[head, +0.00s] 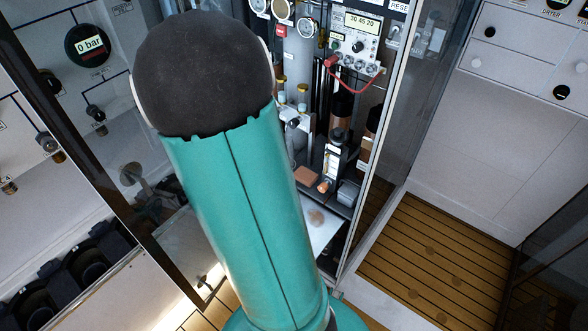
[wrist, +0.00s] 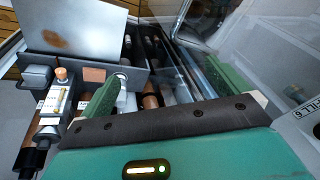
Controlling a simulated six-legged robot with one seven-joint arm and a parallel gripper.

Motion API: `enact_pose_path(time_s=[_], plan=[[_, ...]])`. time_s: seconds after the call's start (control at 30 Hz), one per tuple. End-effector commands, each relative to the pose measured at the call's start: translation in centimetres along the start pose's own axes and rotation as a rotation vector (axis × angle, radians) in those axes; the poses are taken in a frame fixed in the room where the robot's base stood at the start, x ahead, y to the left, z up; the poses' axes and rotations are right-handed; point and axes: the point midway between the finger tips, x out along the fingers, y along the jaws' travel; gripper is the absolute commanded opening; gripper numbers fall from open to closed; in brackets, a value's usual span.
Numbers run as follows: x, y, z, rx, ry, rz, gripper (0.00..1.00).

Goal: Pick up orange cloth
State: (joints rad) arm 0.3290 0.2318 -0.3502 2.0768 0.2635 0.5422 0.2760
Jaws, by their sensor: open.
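A small flat orange-brown piece, which looks like the orange cloth (head: 307,175), lies on a dark shelf inside the open cabinet in the head view. It also shows in the wrist view (wrist: 94,75), in a dark holder just beyond and left of the left fingertip. My gripper (wrist: 167,72) is open, its two green fingers wide apart with no object held between them. The left finger is near the cloth, but I cannot tell its exact distance. In the head view my arm hides the gripper and part of the cabinet.
Dark and brown cylinders stand between the fingers. A glass cabinet door (head: 378,125) borders the right; slatted wooden floor (head: 430,262) is clear.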

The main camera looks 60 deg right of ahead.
Motion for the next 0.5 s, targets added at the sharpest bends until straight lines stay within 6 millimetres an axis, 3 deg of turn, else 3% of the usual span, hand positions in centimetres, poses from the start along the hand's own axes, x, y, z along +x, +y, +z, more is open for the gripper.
enact_pose_path(time_s=[0.03, 0.2, 0.4, 0.5], plan=[[2.2, 2.1, -1.6, 0.062, 0.007, 0.038, 1.0], [8.2, 9.3, -6.1, 0.252, 0.058, 0.152, 1.0], [14.1, 18.8, -9.5, 0.427, 0.131, 0.288, 1.0], [16.0, 22.3, -10.3, 0.479, 0.162, 0.337, 1.0]])
